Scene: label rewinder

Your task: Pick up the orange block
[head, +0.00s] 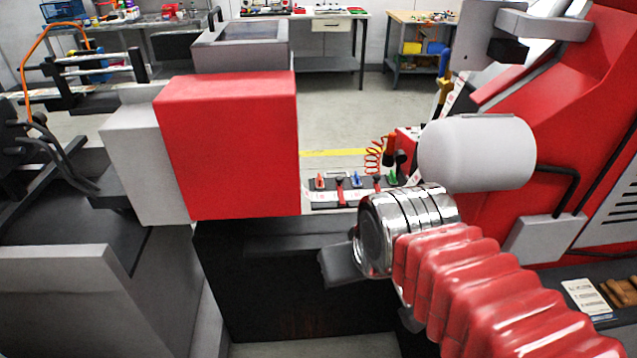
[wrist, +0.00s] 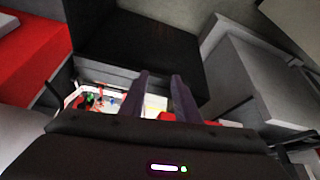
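I cannot make out the orange block for certain in either view. My gripper (wrist: 160,82) shows in the wrist view as two dark parallel fingers with a clear gap between them. It is open, and I see nothing held in it. Beyond the fingers is a bright, light-coloured area with small coloured items, too small and blurred to identify. In the head view, my red-sleeved arm with its chrome wrist hides part of the machine, and the fingertips are not clearly visible.
A large red box-shaped housing (head: 228,145) stands left of my arm. A light panel (head: 330,200) with red, blue and green controls lies behind my wrist. A red coiled hose (head: 373,157) hangs beside it. A red machine body (head: 580,130) rises at the right. Benches stand far back.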

